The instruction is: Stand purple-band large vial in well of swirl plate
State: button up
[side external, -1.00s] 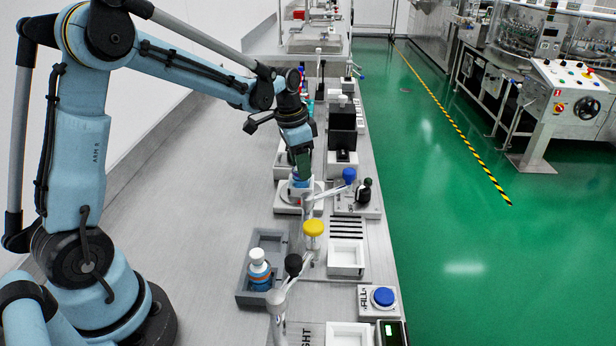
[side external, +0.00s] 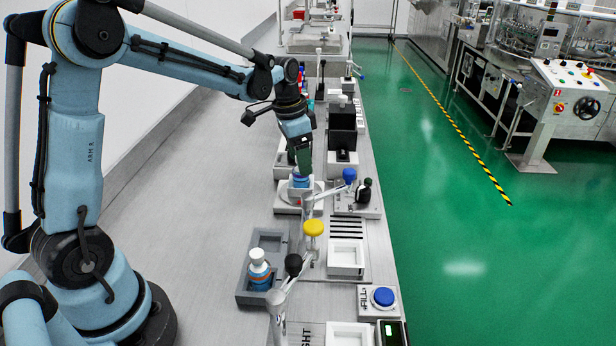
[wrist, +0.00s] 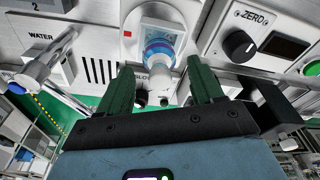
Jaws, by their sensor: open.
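A large vial (wrist: 160,47) with a white cap and a blue and purple band stands in the well of the swirl plate (wrist: 141,18) in the wrist view. In the side external view the vial (side external: 300,181) looks upright on the swirl plate (side external: 284,205), just below my gripper (side external: 303,172). In the wrist view my gripper (wrist: 160,72) is open, with one green finger on each side of the vial's cap and a gap to both. The vial's foot inside the well is hidden.
Taps with blue (side external: 349,175), yellow (side external: 313,228) and black knobs rise close by. A black block (side external: 343,130) stands behind. The bench's left side is clear.

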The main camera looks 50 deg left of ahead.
aim_at(294, 171)
notch_tip(294, 171, up, 10)
jog(key=s+f, duration=0.1)
jog(key=s+d+f+n+t, duration=0.2)
jog(key=s+d, duration=0.2)
jog(key=s, duration=0.3)
jog(key=s+d+f+n+t, duration=0.2)
jog(key=s+d+t, duration=0.1)
jog(key=s+d, duration=0.2)
jog(key=shift+s+f+t+y, duration=0.2)
jog(key=shift+s+t+y, duration=0.1)
jog(key=shift+s, duration=0.7)
jog(key=shift+r, duration=0.1)
dwell(0.3)
